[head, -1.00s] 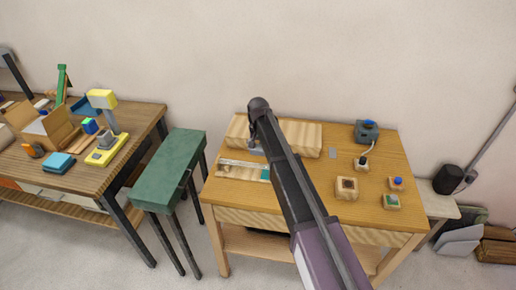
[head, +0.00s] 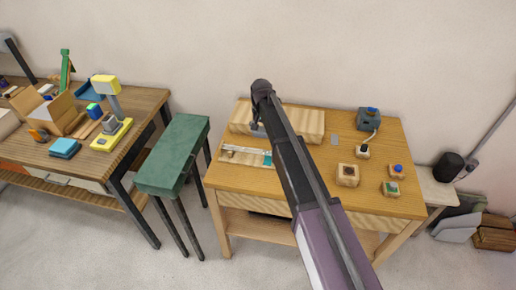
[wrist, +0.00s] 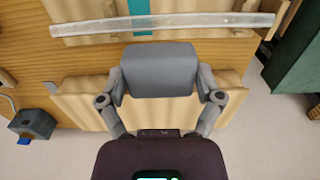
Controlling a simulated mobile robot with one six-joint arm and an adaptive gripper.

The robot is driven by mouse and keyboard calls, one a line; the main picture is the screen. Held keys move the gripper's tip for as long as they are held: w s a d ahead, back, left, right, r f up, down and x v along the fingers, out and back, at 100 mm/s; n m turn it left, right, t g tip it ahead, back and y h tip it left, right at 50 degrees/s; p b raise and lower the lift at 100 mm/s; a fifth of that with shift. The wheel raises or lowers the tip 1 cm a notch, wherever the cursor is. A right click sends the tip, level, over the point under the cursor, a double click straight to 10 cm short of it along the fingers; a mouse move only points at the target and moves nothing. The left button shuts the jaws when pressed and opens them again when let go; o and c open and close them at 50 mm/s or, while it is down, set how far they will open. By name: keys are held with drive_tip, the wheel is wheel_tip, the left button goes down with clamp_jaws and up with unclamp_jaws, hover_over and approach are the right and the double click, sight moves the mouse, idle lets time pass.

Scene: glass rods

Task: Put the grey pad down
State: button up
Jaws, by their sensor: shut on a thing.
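The grey pad (wrist: 160,70) is a rounded grey block between the two fingers of my gripper (wrist: 161,85), which is shut on it. In the wrist view the pad overlaps a thick pale wooden block (wrist: 75,104). I cannot tell whether it touches the block or hangs above it. In the head view my gripper (head: 258,128) is at the front left of the wooden block (head: 300,123), with the pad mostly hidden by my arm. A clear glass rod (wrist: 190,21) lies across a rack beyond the pad, with a teal strip (wrist: 140,12) under it.
The wooden table (head: 310,188) also holds a grey-blue device (head: 369,119) and several small wooden blocks with parts on them at right, such as one with a dark square (head: 347,175). A green stool (head: 174,153) and a cluttered bench (head: 45,170) stand at left.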

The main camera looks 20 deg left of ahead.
drive_tip(key=s+d+f+b, duration=0.1)
drive_tip(key=s+f+b, duration=0.3)
drive_tip(key=s, duration=0.8)
drive_tip(key=s+d+f+b, duration=0.1)
drive_tip(key=s+f+b, duration=0.4)
drive_tip(key=s, duration=0.8)
drive_tip(key=shift+d+f, duration=0.15)
drive_tip(key=shift+f, duration=0.1)
drive_tip(key=shift+w, duration=0.1)
drive_tip(key=b, duration=0.2)
hover_over(229, 176)
drive_tip(key=shift+s+d+f, duration=0.4)
drive_tip(key=shift+f, duration=0.3)
drive_tip(key=shift+w+a, duration=0.4)
drive_tip(key=shift+w, duration=0.05)
wheel_tip(229, 176, down, 4)
drive_tip(key=b, duration=0.3)
drive_tip(key=shift+r+b, duration=0.15)
drive_tip(key=shift+b, duration=0.15)
